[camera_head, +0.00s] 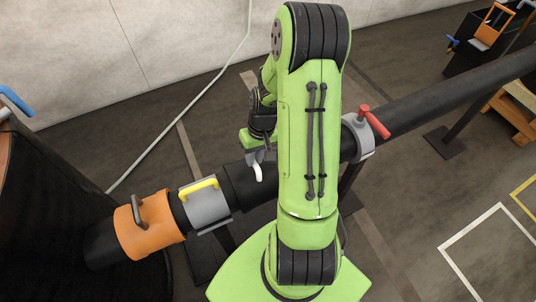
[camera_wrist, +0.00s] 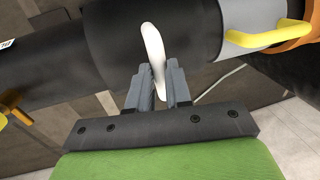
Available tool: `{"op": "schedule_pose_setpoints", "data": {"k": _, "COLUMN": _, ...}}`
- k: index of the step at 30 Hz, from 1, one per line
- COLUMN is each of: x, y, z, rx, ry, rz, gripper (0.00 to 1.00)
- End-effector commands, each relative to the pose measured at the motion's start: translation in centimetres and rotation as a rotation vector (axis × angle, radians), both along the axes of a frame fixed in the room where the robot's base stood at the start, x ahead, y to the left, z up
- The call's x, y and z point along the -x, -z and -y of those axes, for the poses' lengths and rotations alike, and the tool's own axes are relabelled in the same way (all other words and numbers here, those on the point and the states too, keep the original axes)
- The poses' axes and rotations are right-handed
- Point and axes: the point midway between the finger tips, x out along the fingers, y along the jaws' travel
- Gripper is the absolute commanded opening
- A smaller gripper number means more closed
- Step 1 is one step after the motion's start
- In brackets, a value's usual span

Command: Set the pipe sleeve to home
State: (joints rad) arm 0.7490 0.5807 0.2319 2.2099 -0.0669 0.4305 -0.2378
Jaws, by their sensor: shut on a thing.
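A black pipe sleeve (camera_head: 238,188) with a white handle (camera_head: 258,173) sits around the dark pipe, left of my arm. My gripper (camera_head: 256,158) reaches it from behind my arm and is shut on the white handle. In the wrist view, the handle (camera_wrist: 155,50) stands between the two grey fingers of my gripper (camera_wrist: 158,82), and the black sleeve (camera_wrist: 112,30) fills the top middle. My arm hides the sleeve's right part in the head view. No mark that I can read as home shows.
A grey sleeve (camera_head: 208,206) with a yellow handle and an orange one (camera_head: 148,226) with a dark handle are on the pipe to the left. A grey collar (camera_head: 357,138) with a red handle is to the right. The pipe (camera_head: 440,98) rises to the upper right.

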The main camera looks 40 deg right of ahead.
Motion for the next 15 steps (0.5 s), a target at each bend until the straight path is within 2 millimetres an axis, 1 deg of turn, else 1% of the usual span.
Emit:
{"op": "schedule_pose_setpoints", "data": {"k": 1, "x": -1.02, "y": -0.28, "z": -0.08, "rx": 0.008, "ry": -0.005, "rz": 0.033, "gripper": 0.0}}
{"op": "schedule_pose_setpoints", "data": {"k": 9, "x": -1.02, "y": -0.3, "z": -0.18, "rx": 0.007, "ry": -0.006, "rz": 0.032, "gripper": 0.0}}
{"op": "schedule_pose_setpoints", "data": {"k": 10, "x": -1.02, "y": -0.3, "z": -0.18, "rx": 0.007, "ry": -0.006, "rz": 0.032, "gripper": 0.22}}
{"op": "schedule_pose_setpoints", "data": {"k": 14, "x": -0.88, "y": -0.23, "z": -0.15, "rx": 0.007, "ry": -0.004, "rz": 0.028, "gripper": 0.42}}
{"op": "schedule_pose_setpoints", "data": {"k": 15, "x": -0.82, "y": -0.21, "z": -0.13, "rx": 0.008, "ry": -0.004, "rz": 0.026, "gripper": 0.44}}
